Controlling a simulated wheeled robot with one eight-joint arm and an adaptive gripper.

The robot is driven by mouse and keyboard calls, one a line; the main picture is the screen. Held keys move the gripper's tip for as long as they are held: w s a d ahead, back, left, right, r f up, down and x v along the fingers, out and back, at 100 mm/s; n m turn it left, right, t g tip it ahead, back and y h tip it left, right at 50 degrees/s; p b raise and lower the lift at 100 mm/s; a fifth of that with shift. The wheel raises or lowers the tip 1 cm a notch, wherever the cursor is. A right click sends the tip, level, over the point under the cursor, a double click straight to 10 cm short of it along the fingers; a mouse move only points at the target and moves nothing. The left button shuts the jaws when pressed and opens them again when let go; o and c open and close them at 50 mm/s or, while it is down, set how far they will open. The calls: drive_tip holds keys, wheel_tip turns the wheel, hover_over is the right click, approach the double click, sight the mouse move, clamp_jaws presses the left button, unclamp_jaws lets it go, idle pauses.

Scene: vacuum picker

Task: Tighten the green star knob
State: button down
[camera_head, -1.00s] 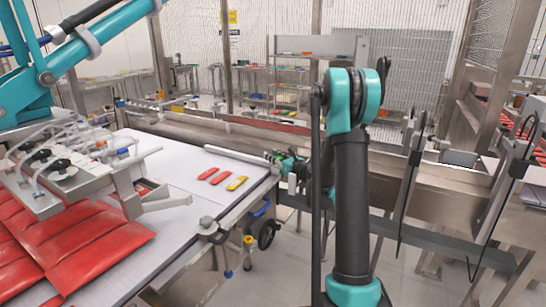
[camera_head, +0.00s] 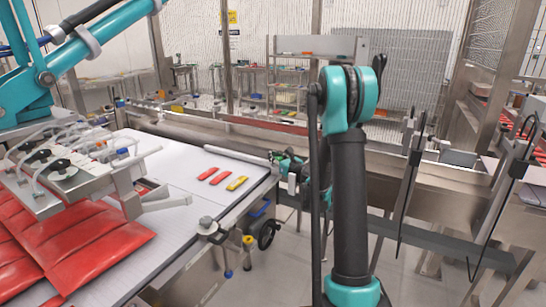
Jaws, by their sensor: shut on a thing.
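My gripper (camera_head: 279,159) is small in the view, at the right end of the silver guide rail, beside the conveyor's right edge. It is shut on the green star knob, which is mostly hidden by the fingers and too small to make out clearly. My own arm stands upright just to the right and covers part of the wrist. The guide rail (camera_head: 236,153) runs left from the gripper, above the white belt.
The white conveyor belt (camera_head: 190,222) carries two red packets and a yellow packet (camera_head: 237,183). Large red pouches (camera_head: 95,250) lie below the vacuum picker head (camera_head: 70,170) at left. A black caster wheel (camera_head: 268,234) sits below the belt edge. Steel framework stands at right.

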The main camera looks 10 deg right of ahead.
drive_tip(key=shift+s+d+m+g+h, duration=0.35)
drive_tip(key=shift+d+m+g+h, duration=0.45)
drive_tip(key=shift+m+g+h, duration=1.95)
drive_tip(key=shift+s+d+m+g+h, duration=0.4)
drive_tip(key=shift+d+m+g+h, duration=0.45)
drive_tip(key=shift+m+h, duration=3.75)
drive_tip(key=shift+s+d+m+g+h, duration=0.6)
drive_tip(key=shift+m+g+h, duration=1.5)
drive_tip(key=shift+h, duration=2.95)
drive_tip(key=shift+w+d+m, duration=0.25)
drive_tip(key=shift+m, duration=0.1)
drive_tip(key=c, duration=1.1)
unclamp_jaws()
drive_tip(key=shift+a, duration=0.1)
drive_tip(key=v, duration=1.1)
drive_tip(key=shift+s+a, duration=0.2)
drive_tip(key=shift+a, duration=0.15)
